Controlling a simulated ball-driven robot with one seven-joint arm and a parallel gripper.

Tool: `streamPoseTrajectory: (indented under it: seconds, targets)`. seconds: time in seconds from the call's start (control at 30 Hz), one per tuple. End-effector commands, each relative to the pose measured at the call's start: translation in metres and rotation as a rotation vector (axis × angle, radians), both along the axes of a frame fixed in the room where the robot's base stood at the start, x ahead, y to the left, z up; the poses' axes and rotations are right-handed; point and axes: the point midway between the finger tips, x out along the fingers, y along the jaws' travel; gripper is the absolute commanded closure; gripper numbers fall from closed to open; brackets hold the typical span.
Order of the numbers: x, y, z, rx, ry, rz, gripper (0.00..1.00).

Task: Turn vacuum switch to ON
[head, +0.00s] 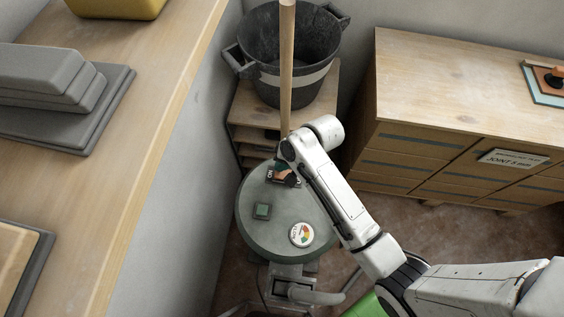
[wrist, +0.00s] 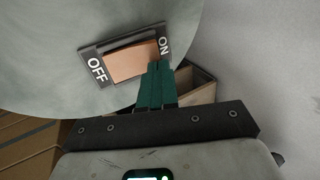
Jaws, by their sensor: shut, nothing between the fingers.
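The vacuum switch (wrist: 132,62) is an orange-brown rocker in a dark plate on the grey-green drum top, with OFF on its left and ON on its right in the wrist view. My gripper (wrist: 157,66) is shut and empty, its green fingers together. The fingertips lie at the ON end of the rocker; I cannot tell whether they touch it. In the head view my arm reaches over the round vacuum lid (head: 265,235) from the right. The switch shows there only in part beneath my wrist, with its orange rocker (head: 281,174) visible.
The lid also carries a dial (head: 301,234) and a small green square (head: 262,211). A black bucket (head: 262,62) stands behind on a wooden shelf, with a wooden pole (head: 287,70) rising in front. A drawer cabinet (head: 450,85) is right; a wooden counter (head: 150,110) is left.

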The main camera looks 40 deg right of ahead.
Motion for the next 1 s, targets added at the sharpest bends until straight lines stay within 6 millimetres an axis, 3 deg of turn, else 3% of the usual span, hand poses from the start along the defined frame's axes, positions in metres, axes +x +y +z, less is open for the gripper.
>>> streamPoseTrajectory:
  seconds: [0.63, 1.0]
  targets:
    - [0.005, 0.005, 0.001, -0.084, 0.084, 0.001, 1.00]
    - [0.012, 0.012, -0.003, -0.231, 0.230, 0.003, 1.00]
